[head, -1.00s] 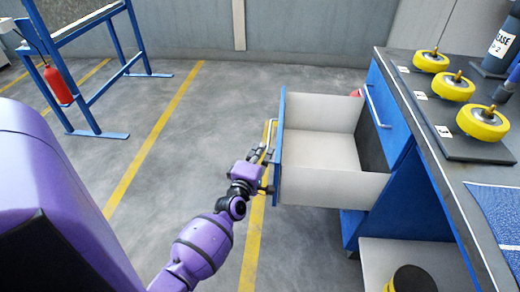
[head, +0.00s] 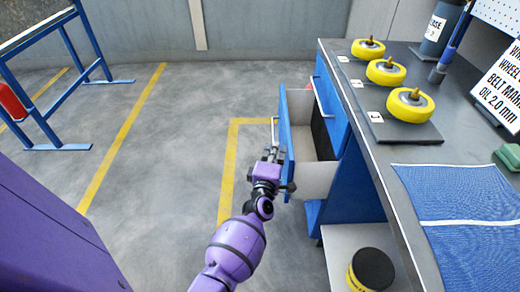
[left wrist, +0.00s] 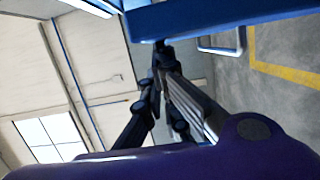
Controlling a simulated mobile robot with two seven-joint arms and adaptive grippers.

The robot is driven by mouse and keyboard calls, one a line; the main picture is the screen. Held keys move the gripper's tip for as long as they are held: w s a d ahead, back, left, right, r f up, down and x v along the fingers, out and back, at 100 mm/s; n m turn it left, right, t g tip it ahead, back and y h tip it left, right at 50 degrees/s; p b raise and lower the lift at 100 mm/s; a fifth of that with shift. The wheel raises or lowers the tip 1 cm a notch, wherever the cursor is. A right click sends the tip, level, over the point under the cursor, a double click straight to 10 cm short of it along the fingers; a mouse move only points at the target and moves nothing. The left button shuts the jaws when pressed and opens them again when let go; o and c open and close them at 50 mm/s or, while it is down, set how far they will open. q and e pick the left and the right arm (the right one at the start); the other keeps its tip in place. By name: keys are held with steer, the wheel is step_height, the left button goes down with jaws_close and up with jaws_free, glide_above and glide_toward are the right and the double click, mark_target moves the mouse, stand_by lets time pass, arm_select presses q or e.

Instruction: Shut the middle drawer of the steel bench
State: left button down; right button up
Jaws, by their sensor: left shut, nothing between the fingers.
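The drawer (head: 300,180) of the steel bench (head: 352,165) is partly open and sticks out to the left, with white inner walls and a blue front. My left gripper (head: 272,155) is shut and empty at the outer face of the blue front, near its silver handle (head: 275,132). In the left wrist view the shut fingers (left wrist: 160,52) reach up to the blue drawer front (left wrist: 215,14), and the handle (left wrist: 222,45) shows right of them. Whether the fingertips touch the front is hard to tell. My right gripper is not in view.
Yellow wheels (head: 386,72) stand on a dark mat on the bench top, beside a blue mat (head: 465,205). A black and yellow tin (head: 370,270) stands on the low shelf. The floor left of the drawer is clear.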

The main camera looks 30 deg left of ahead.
arm_select(q)
steer(key=w+d+b, duration=0.2)
steer(key=w+d, duration=0.6)
steer(key=d, duration=0.5)
steer(key=shift+b, duration=0.35)
steer(key=shift+d+r, duration=0.1)
